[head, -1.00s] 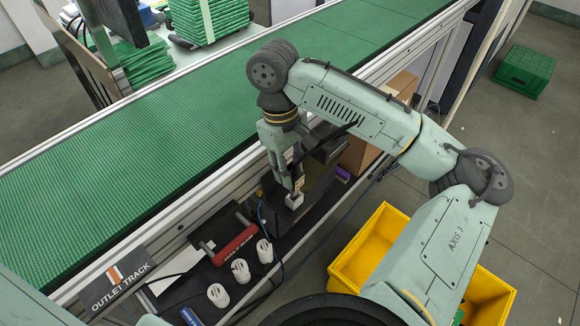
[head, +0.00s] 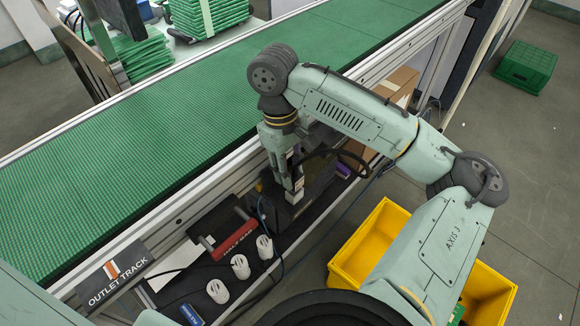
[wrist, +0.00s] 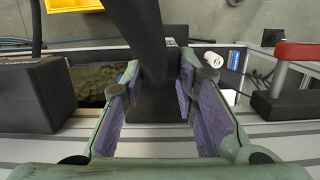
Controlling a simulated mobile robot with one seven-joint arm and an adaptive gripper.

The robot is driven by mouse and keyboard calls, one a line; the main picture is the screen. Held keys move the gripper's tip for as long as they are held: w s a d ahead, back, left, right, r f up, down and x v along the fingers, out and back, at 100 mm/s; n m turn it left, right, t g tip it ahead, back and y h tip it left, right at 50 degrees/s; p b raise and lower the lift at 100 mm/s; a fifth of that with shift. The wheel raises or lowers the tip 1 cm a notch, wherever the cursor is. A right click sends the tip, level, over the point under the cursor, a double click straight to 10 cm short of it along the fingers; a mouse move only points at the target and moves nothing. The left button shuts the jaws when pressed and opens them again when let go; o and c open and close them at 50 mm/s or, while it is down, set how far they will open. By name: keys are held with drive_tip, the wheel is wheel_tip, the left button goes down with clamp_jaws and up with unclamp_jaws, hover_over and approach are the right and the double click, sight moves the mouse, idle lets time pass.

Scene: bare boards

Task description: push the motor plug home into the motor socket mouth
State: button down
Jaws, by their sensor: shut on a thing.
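My gripper (head: 295,188) points down over the dark equipment beside the conveyor. In the wrist view my gripper (wrist: 160,80) has its purple-padded fingers closed on the motor plug (wrist: 158,76), a dark body with a thick black cable rising from it. In the head view only a small pale part at the fingertips shows, and the cable arches to the right. A dark block (head: 318,182) stands at the fingertips. The motor socket mouth is hidden by the plug and fingers, so I cannot tell how deep the plug sits.
A red-handled black unit (head: 232,238) and three white round fittings (head: 240,266) lie to the left. The green conveyor (head: 130,150) runs behind. A cardboard box (head: 398,86) stands behind the arm. A yellow crate (head: 385,228) is on the floor at right.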

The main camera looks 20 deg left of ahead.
drive_tip(key=shift+f+b, duration=0.3)
drive_tip(key=shift+f, duration=0.5)
drive_tip(key=c, duration=1.2)
unclamp_jaws()
drive_tip(key=shift+r, duration=0.15)
drive_tip(key=r, duration=0.4)
drive_tip(key=a+r, duration=0.1)
drive_tip(key=r, duration=0.6)
drive_tip(key=shift+w+a+r, duration=0.3)
drive_tip(key=shift+a+r, duration=0.05)
drive_tip(key=shift+a, duration=0.05)
